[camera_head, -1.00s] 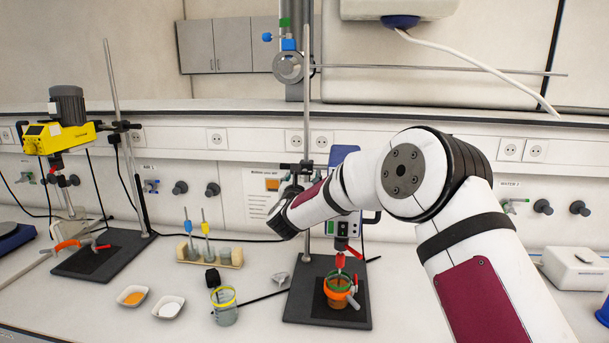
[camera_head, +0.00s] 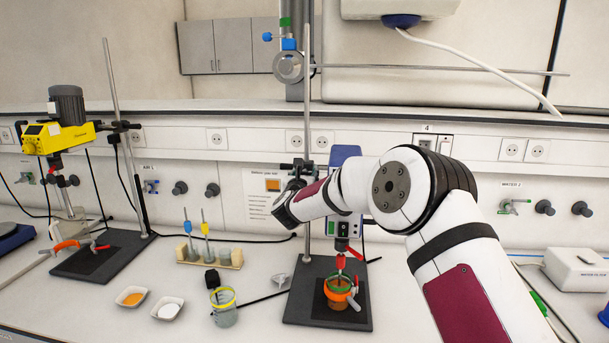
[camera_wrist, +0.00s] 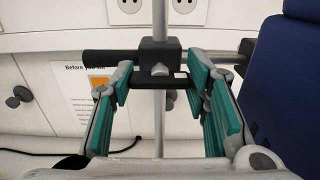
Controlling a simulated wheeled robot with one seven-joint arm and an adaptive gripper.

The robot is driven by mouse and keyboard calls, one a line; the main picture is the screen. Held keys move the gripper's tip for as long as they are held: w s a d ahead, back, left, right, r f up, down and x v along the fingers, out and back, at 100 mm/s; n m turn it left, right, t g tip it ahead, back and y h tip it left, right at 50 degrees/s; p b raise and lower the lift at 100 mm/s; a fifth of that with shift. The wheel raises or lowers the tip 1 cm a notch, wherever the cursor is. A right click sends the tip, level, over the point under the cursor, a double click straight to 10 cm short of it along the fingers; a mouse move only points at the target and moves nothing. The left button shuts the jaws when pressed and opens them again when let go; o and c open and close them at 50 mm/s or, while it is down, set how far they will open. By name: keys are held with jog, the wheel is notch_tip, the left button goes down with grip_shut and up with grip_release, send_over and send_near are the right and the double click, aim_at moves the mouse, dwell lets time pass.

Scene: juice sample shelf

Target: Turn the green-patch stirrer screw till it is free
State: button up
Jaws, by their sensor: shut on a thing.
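The stirrer screw (camera_wrist: 160,80) shows in the wrist view as a dark crosspiece with a light middle, at the clamp on the upright rod. My gripper (camera_wrist: 160,74) has its teal-padded fingers on both sides of this piece, shut on it. The blue stirrer (camera_head: 345,157) is partly hidden behind my arm in the head view; it also fills the right side of the wrist view (camera_wrist: 285,75).
An orange-ringed beaker (camera_head: 346,304) stands under the stirrer on the dark stand base (camera_head: 298,308). A yellow stirrer (camera_head: 60,137) is on a second stand at left. A yellow-rimmed beaker (camera_head: 224,317) and two small dishes stand at the front.

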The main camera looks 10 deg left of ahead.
jog(key=shift+n, duration=0.3)
jog(key=n, duration=0.3)
jog(key=shift+n+b, duration=0.4)
jog(key=n, duration=0.4)
jog(key=shift+b, duration=0.35)
jog(key=n+b, duration=0.1)
jog(key=n, duration=0.4)
jog(key=shift+r, duration=0.1)
jog(key=shift+n+b, duration=0.3)
jog(key=shift+n, duration=2)
jog(key=o, duration=1.2)
jog(key=shift+c, duration=0.2)
